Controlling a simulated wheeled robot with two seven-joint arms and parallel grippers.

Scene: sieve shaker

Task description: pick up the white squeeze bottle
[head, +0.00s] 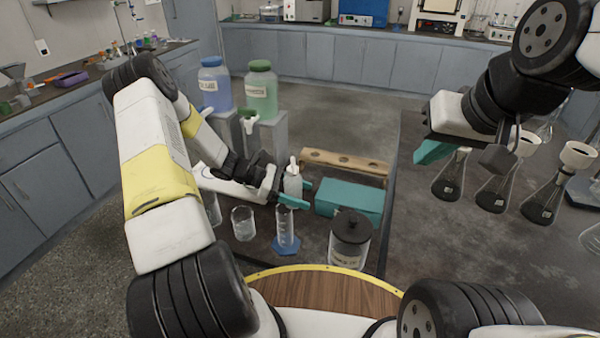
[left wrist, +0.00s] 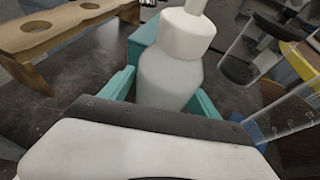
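The white squeeze bottle (head: 292,187) stands upright on the dark bench in the head view, with a narrow nozzle on top. In the left wrist view the bottle (left wrist: 170,75) is between the two teal fingers of my left gripper (left wrist: 162,92). The left finger appears a little apart from the bottle, and the right finger is close beside it; contact is not clear. My left gripper (head: 300,194) reaches in low from the left, with its fingers around the bottle's body. My right gripper (head: 440,150) is raised over the right bench; only one teal finger shows clearly.
A wooden rack (head: 345,161) and a teal box (head: 348,198) lie right of the bottle. A beaker (head: 243,224), a graduated cylinder (head: 285,228) and a dark-lidded jar (head: 349,240) stand in front. Capped blue and green jugs stand behind. Several flasks (head: 495,192) stand on the right bench.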

